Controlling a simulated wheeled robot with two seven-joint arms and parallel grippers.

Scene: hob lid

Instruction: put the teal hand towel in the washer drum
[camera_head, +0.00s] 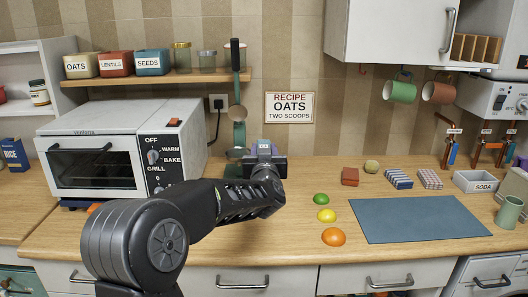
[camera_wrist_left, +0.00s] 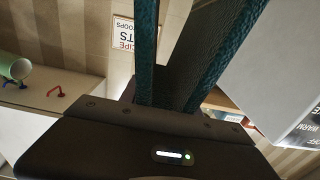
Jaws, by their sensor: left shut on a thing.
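My left gripper (camera_head: 265,158) is above the counter, to the right of the toaster oven. It is shut on the teal hand towel, which shows as two rough teal strips (camera_wrist_left: 145,55) with a dark gap between them in the left wrist view. The washer drum cannot be made out. A white front with a handle (camera_head: 491,281) stands at the lower right, cut by the frame edge. My right gripper is not in view.
The toaster oven (camera_head: 100,150) stands left of the gripper. A ladle (camera_head: 236,60) hangs behind it. Green, yellow and orange fruits (camera_head: 333,237) and a blue mat (camera_head: 415,219) lie to the right.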

